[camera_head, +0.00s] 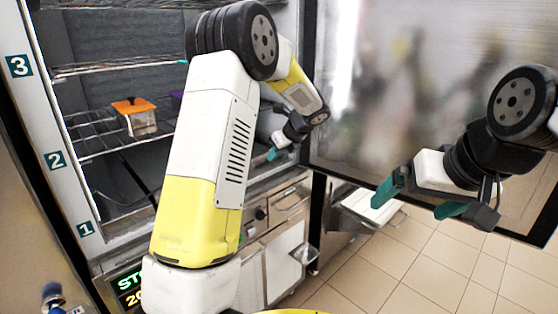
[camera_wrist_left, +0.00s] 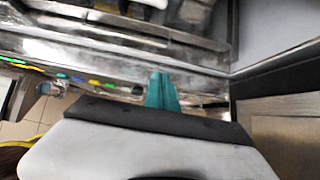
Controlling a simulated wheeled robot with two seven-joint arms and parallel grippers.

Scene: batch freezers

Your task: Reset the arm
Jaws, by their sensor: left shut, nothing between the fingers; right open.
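My left arm rises from the bottom of the head view and bends at the top. Its gripper (camera_head: 273,154) hangs before the open freezer cabinet (camera_head: 100,215), with teal fingers together and nothing between them. The left wrist view also shows the shut teal fingers (camera_wrist_left: 162,90) in front of a metal edge. My right gripper (camera_head: 420,200) is at the right of the head view, in front of the open door. Its two teal fingers are apart and empty.
An orange-lidded container (camera_head: 138,117) stands on a wire shelf (camera_head: 95,140) inside the cabinet. The open frosted door (camera_head: 400,90) spans the right side. Counters with drawers (camera_head: 290,200) stand behind my left arm. Tiled floor (camera_head: 410,270) shows at the lower right.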

